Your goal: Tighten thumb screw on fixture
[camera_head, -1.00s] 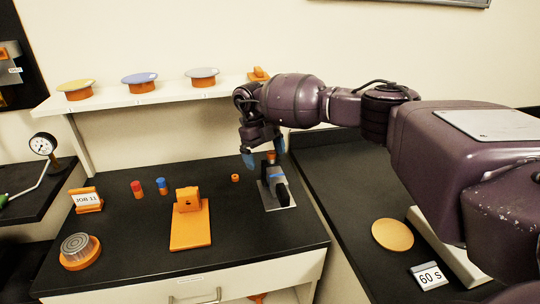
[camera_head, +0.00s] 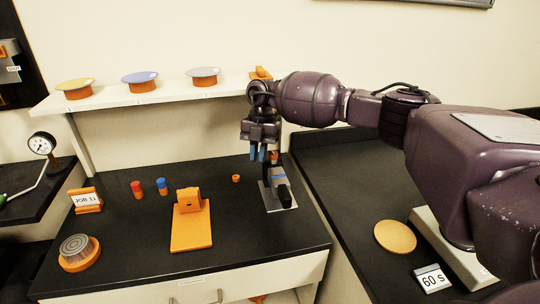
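The fixture is a black and grey clamp with a blue band, on a light metal plate (camera_head: 270,200) at the right of the dark bench. An orange knob (camera_head: 274,156), which looks like the thumb screw, tops it and is partly hidden by my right gripper. My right gripper (camera_head: 258,153) points down, just left of and in front of the knob. Its two blue fingers show side by side with a narrow gap and nothing visible between them. Whether a finger touches the knob is unclear. My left gripper is out of view.
An orange stand (camera_head: 190,225), a small orange ring (camera_head: 236,178), a red cap (camera_head: 137,189) and a blue cap (camera_head: 162,186) stand left of the fixture. A white shelf (camera_head: 180,93) with discs runs behind.

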